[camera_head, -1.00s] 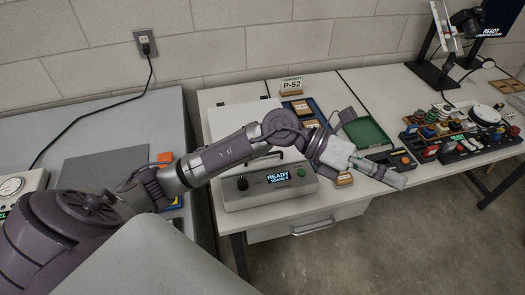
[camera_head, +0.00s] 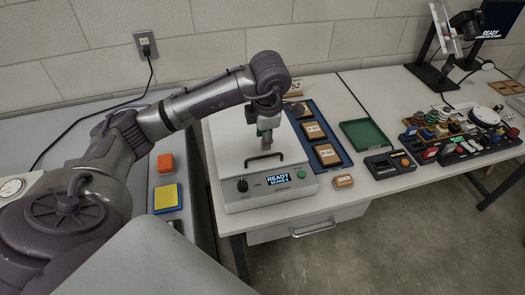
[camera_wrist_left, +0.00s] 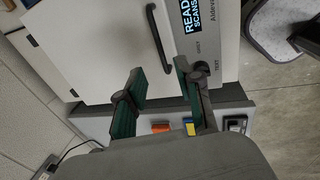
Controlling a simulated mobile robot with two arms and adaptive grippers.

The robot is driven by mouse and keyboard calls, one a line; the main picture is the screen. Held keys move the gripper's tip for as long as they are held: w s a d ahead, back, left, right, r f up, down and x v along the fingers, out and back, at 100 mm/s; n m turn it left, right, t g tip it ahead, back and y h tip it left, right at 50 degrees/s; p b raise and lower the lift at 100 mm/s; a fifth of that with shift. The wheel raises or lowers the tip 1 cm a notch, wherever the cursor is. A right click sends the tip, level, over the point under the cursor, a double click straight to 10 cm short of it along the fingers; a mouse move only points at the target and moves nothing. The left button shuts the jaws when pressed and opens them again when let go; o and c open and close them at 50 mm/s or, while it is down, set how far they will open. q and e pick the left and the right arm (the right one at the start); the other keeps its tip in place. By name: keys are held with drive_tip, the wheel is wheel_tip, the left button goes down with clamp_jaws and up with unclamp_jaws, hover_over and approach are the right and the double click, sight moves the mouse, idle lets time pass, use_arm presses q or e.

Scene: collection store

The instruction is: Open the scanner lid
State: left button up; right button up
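The scanner (camera_head: 230,190) is a pale box on the middle table, with a knob, a green button and a lit display reading READY on its front panel. Its white lid (camera_head: 228,140) lies flat and shut, with a black bar handle (camera_head: 265,157) near the front edge. My left gripper (camera_head: 266,143) points down just above and behind the handle. In the left wrist view my left gripper (camera_wrist_left: 159,68) has its two fingers apart with nothing between them, and the handle (camera_wrist_left: 158,38) lies ahead of the fingertips. My right gripper is not in view.
Right of the scanner are a blue tray (camera_head: 340,160) with labelled blocks, a small labelled block (camera_head: 343,181), a green tray (camera_head: 368,134) and a dark device (camera_head: 390,163). A crowded black rack (camera_head: 455,150) stands further right. A yellow-topped block (camera_head: 167,197) lies left.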

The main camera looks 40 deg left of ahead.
sight(262, 157)
use_arm(q)
drive_tip(key=f, duration=0.5)
drive_tip(key=w+a+f+p, duration=0.1)
drive_tip(key=f, duration=0.2)
clamp_jaws()
